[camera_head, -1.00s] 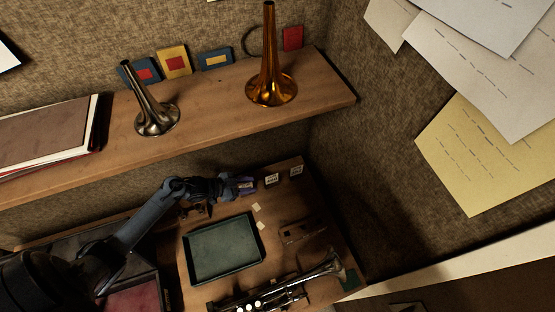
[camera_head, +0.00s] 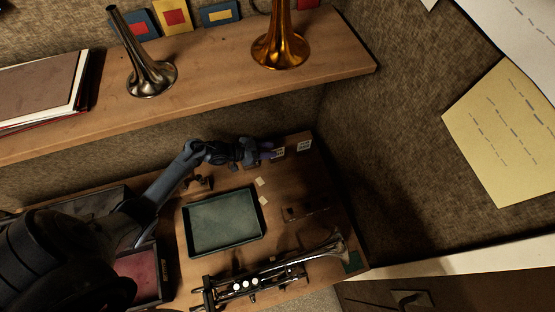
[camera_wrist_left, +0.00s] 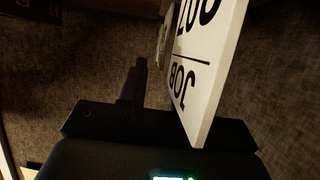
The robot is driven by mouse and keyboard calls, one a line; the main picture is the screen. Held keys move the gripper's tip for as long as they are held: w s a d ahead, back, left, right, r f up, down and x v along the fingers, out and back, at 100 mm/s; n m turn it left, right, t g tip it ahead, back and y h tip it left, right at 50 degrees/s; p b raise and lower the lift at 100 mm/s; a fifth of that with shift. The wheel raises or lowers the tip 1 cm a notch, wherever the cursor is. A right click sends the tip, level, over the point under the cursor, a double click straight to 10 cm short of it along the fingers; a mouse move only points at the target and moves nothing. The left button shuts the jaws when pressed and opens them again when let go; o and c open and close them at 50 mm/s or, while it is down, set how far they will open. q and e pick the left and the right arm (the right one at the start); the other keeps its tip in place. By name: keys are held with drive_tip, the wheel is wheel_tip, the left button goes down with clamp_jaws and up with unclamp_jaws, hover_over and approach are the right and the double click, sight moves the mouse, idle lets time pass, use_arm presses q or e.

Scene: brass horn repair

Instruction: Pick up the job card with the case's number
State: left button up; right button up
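One dark finger (camera_wrist_left: 134,82) shows left of the card with a gap between; the other is hidden. My right gripper is out of view.
A green tray (camera_head: 187,235) lies in the middle of the bench, with a silver trumpet (camera_head: 270,280) in front of it. A wooden shelf (camera_head: 210,92) with a silver bell (camera_head: 150,78) and a brass bell (camera_head: 281,45) overhangs the back. Small paper tags lie near the tray.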

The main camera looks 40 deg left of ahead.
use_arm(q)
drive_tip(key=shift+b+x, duration=0.55)
drive_tip(key=shift+x, duration=0.75)
clamp_jaws()
